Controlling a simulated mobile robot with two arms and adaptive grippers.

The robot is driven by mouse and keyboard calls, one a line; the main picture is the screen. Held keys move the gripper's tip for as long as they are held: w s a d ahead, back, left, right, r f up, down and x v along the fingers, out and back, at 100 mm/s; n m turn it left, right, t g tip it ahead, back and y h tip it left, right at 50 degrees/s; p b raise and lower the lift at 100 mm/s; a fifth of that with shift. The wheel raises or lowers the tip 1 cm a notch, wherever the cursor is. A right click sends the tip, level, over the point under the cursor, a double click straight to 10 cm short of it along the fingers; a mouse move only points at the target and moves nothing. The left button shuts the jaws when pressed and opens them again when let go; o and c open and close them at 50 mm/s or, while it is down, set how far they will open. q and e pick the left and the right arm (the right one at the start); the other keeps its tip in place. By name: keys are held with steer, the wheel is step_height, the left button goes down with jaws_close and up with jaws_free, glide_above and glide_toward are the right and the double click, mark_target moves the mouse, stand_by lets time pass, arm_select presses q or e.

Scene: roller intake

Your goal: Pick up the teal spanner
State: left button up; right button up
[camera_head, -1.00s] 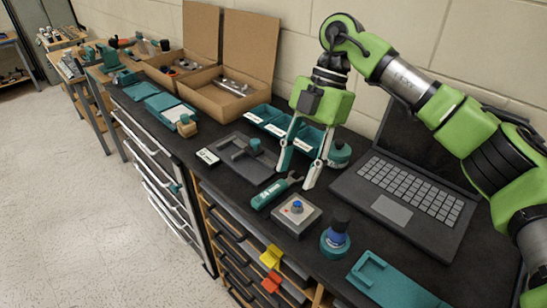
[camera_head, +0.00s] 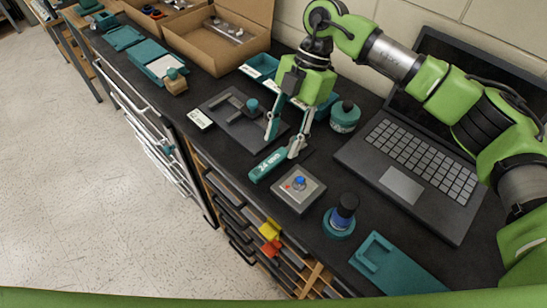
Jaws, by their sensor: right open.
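The teal spanner (camera_head: 267,166) lies on the black worktop, with its teal handle toward the front edge. Its far end is partly hidden behind my right gripper's fingers. My right gripper (camera_head: 282,147) is open and points down, its fingertips around the far end of the spanner in the picture. I cannot tell whether they touch it or the worktop. My left gripper is not in view.
A grey box with a blue button (camera_head: 299,187) stands close to the spanner. A grey tray (camera_head: 226,106) lies behind it.

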mark_target(273, 158)
steer(key=shift+s+a+f+p, duration=0.25)
steer(key=shift+a+f+p, duration=0.1)
steer(key=shift+f+p, duration=0.1)
steer(key=shift+s+a+f+p, duration=0.2)
steer(key=shift+a+f+p, duration=0.15)
steer(key=shift+f, duration=0.1)
steer(key=shift+x, duration=1.2)
steer(key=shift+w+d+f, duration=0.1)
steer(key=shift+w+d, duration=0.05)
steer(key=c, duration=1.1)
jaws_close()
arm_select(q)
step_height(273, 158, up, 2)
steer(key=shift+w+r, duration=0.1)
